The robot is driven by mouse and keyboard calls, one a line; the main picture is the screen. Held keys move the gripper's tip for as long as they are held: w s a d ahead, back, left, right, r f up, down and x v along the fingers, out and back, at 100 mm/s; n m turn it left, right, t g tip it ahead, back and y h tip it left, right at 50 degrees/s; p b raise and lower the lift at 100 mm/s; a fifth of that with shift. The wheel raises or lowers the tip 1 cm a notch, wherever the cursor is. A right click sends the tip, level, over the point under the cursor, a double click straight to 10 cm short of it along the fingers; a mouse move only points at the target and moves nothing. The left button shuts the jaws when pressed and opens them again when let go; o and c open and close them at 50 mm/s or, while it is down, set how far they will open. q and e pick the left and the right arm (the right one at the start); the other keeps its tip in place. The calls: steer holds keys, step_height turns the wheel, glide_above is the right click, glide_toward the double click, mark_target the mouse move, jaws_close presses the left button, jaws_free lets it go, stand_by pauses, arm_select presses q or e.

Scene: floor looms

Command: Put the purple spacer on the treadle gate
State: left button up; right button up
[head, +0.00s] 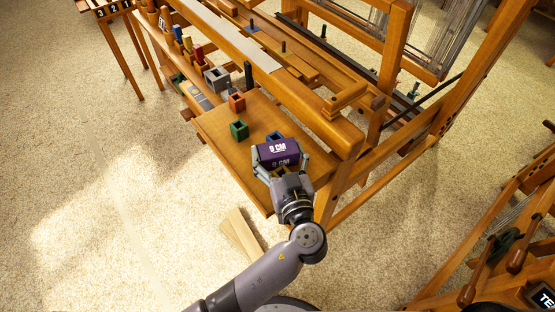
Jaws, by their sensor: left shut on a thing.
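The purple spacer (279,149) is a box with "9 CM" in white on its faces. My left gripper (280,163) is shut on it, with a finger at each side, over the near end of the loom's wooden shelf (220,126). I cannot tell whether the spacer touches the shelf. A blue block (274,136) shows just behind it, partly hidden. No part in view is clearly marked as the treadle gate. My right gripper is not in view.
A green block (239,129), an orange block (236,102) and a grey block (217,78) stand on the shelf. The loom's thick front beam (300,95) runs close to the right. A wooden board (241,235) lies on the carpet below. Another wooden frame (485,250) stands at the lower right.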

arm_select(q)
steer(key=shift+f, duration=0.85)
steer(key=shift+f+b, duration=0.2)
steer(key=shift+b, duration=0.15)
steer(key=o, duration=1)
steer(key=shift+o, duration=1.1)
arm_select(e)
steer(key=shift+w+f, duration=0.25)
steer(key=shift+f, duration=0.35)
arm_select(q)
steer(key=shift+r, duration=0.15)
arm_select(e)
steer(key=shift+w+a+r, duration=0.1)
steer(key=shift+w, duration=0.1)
